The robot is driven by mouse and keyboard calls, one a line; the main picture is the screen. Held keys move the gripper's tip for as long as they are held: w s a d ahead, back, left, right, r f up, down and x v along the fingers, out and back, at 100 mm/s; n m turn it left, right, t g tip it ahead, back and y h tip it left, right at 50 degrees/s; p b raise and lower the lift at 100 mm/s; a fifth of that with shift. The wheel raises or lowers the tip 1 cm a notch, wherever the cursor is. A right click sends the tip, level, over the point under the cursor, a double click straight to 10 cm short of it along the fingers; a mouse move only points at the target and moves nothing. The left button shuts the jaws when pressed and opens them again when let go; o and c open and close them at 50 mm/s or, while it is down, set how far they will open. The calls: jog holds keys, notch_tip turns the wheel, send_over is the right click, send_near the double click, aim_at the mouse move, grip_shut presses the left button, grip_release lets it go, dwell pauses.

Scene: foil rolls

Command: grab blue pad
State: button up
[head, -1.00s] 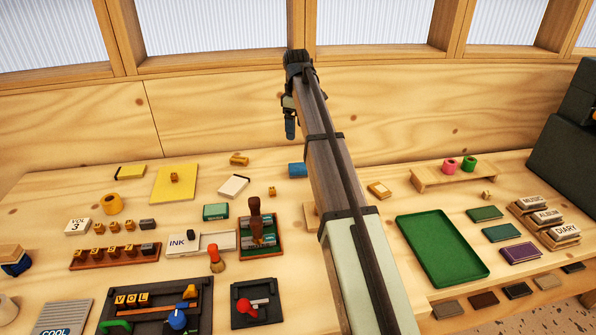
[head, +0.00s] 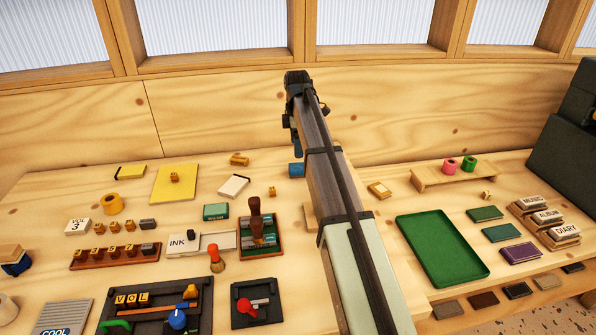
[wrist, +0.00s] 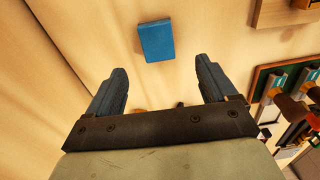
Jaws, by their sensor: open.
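The blue pad (head: 297,170) is a small flat blue block lying on the wooden bench, just left of my arm in the head view. In the wrist view the blue pad (wrist: 156,41) lies beyond the fingertips, roughly in line with the gap between them. My gripper (wrist: 160,78) is open and empty, its two dark fingers spread wide and apart from the pad. In the head view my gripper (head: 297,140) is mostly hidden behind my own arm.
A yellow pad (head: 174,184), a white block (head: 234,186) and a green box (head: 216,212) lie to the left. A stamp rack (head: 259,236) stands nearer. A green tray (head: 442,247) and a small wooden shelf (head: 445,176) are to the right. Bare bench surrounds the blue pad.

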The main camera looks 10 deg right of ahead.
aim_at(298, 166)
jog(key=shift+w+d+f, duration=0.1)
jog(key=shift+f, duration=2)
jog(key=shift+w+d+f, duration=0.1)
jog(key=shift+f, duration=2)
jog(key=shift+c, duration=0.4)
jog(key=c, duration=1.1)
